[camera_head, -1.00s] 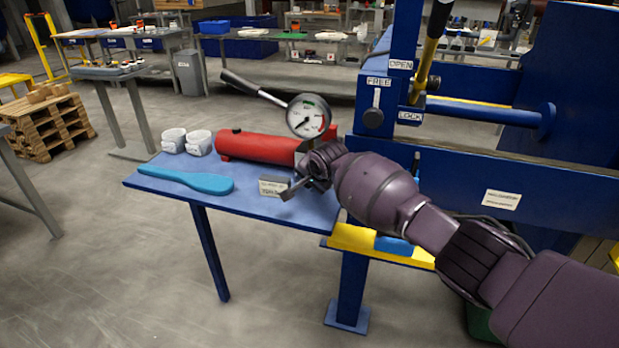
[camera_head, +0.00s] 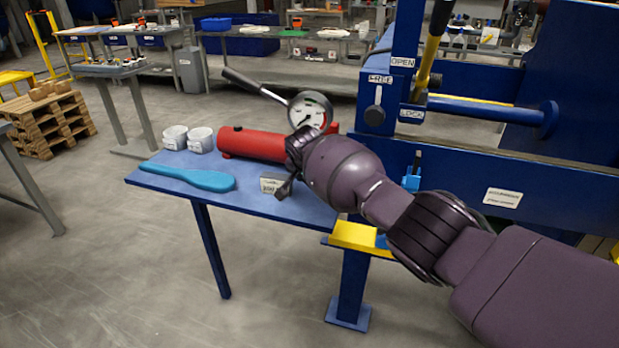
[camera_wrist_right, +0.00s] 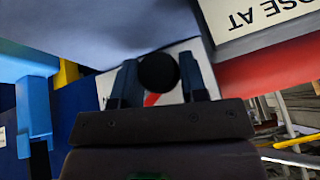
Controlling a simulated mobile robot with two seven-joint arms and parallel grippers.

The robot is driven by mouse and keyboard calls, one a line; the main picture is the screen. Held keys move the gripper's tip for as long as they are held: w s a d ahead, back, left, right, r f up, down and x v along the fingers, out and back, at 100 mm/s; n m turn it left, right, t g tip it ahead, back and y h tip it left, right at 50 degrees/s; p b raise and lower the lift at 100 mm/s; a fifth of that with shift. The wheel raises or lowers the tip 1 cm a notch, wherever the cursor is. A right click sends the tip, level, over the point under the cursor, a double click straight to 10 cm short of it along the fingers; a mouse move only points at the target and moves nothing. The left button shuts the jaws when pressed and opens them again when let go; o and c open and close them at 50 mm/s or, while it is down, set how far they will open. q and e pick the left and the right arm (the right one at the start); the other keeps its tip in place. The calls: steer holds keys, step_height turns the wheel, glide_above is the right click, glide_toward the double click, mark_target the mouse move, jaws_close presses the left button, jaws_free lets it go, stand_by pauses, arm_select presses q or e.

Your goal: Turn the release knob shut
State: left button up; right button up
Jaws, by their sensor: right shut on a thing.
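The release knob (camera_wrist_right: 158,71) is a round black knob between the two fingers of my right gripper (camera_wrist_right: 159,80) in the right wrist view. The fingers are shut on it, one on each side. In the head view my right arm and wrist cover the knob and the fingers, at the right end of the red pump cylinder (camera_head: 255,143). A round gauge (camera_head: 310,112) with a white dial stands on the pump, just above my wrist. The pump's long handle (camera_head: 253,84) slopes up to the left. My left gripper is not in view.
The blue side table (camera_head: 265,205) holds two white cups (camera_head: 188,139), a light-blue paddle (camera_head: 190,177) and a small sign (camera_head: 272,184). The blue press frame (camera_head: 560,170) stands to the right, with a small FREE/LOCK lever (camera_head: 374,115).

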steer(key=shift+d+f, duration=0.1)
steer(key=o, duration=0.9)
